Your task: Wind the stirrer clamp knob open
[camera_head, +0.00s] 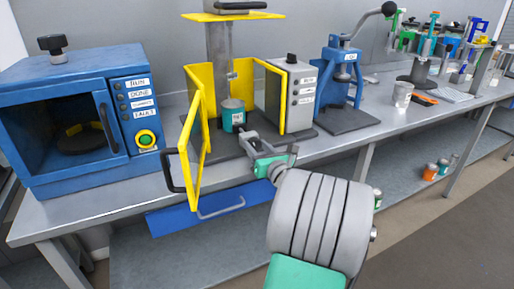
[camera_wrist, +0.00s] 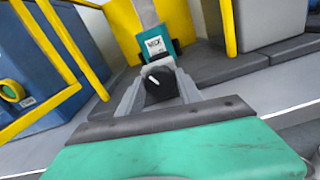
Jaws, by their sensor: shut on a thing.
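The black clamp knob (camera_wrist: 158,86), with a white pointer mark, sits low in front of a teal can in the wrist view. My gripper (camera_wrist: 160,76) has one finger on each side of the knob and is shut on it. In the head view my gripper (camera_head: 247,138) reaches in at the front of the yellow-framed stirrer (camera_head: 219,52); the knob is hidden there by the fingers. The teal can (camera_head: 233,118) with a white label stands upright on the dark base just behind, and also shows in the wrist view (camera_wrist: 155,43).
The stirrer's yellow guard door (camera_head: 196,140) stands open left of my gripper. A grey control box (camera_head: 291,95) is close on the right. A blue oven (camera_head: 75,120) stands left, a blue lever press (camera_head: 340,80) right. A blue drawer (camera_head: 210,208) hangs below the bench edge.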

